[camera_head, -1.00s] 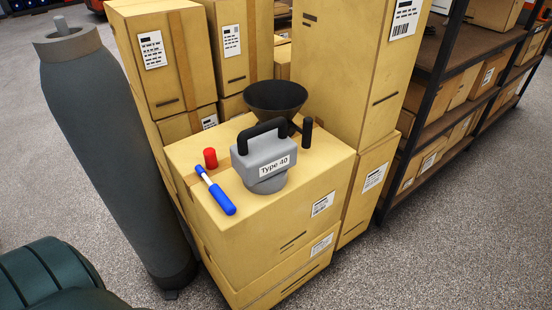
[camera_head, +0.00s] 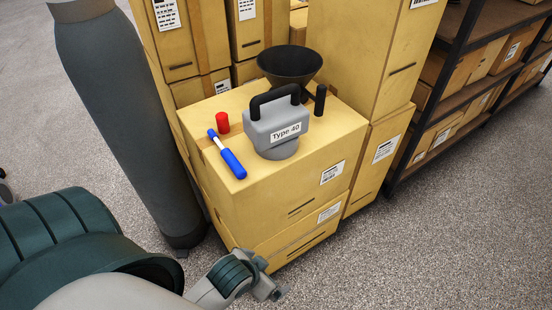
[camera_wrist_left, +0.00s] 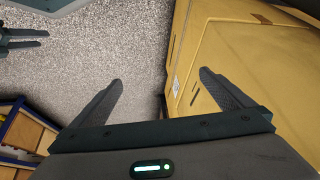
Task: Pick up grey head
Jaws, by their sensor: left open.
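The grey head (camera_head: 275,128), labelled "Type 40" and with a black arched handle (camera_head: 274,98), stands upright on top of a yellow cardboard box (camera_head: 270,195) in the head view. My left gripper (camera_head: 270,290) is low at the front of the box stack, below and apart from the head. In the left wrist view my left gripper (camera_wrist_left: 162,80) has its two fingers wide apart with nothing between them. The head is not visible in the wrist view. Dark finger-like parts at that view's upper left look like my right gripper (camera_wrist_left: 22,38); its opening is unclear.
Taller boxes (camera_head: 362,60) stand behind. A grey tank (camera_head: 130,120) stands left, a shelf (camera_head: 480,90) right.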

